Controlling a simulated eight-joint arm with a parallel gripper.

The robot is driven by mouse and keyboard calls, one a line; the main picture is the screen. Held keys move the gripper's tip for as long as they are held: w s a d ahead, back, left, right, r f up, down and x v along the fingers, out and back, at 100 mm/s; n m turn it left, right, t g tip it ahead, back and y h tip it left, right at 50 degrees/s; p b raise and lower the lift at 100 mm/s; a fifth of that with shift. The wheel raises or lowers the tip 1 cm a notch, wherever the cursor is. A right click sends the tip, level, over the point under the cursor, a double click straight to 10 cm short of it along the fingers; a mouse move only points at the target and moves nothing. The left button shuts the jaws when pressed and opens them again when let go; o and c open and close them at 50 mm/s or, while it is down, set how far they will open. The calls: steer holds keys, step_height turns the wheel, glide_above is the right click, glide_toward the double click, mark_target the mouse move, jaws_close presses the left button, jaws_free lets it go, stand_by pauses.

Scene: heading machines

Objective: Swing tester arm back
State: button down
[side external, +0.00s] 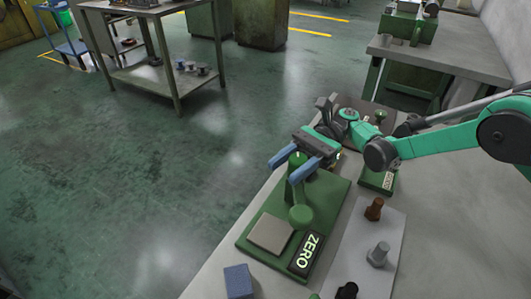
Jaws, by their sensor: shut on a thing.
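The tester arm (297,160) shows as a green upright end between the blue fingers of my gripper (292,172). My gripper is shut on this end, reaching over the tester from the right. The pad is uncovered. The gripper hides part of the arm and the tester's far end.
A blue block (238,281) sits at the bench's front left. A light mat (365,240) to the right holds a brown bolt (374,208), a grey bolt (378,254) and a black piece (346,290). Another green device (378,180) stands behind. Open floor lies left.

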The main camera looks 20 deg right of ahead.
mark_target(304, 155)
steer(key=shift+d, duration=0.1)
steer(key=shift+c, duration=2.4)
jaws_free()
steer(key=shift+w+d, duration=0.2)
steer(key=shift+d, duration=0.05)
steer(key=shift+r+v, duration=0.25)
steer(key=shift+v, duration=1)
step_height(304, 155, up, 7)
steer(key=shift+a+f, duration=0.1)
steer(key=shift+f, duration=0.15)
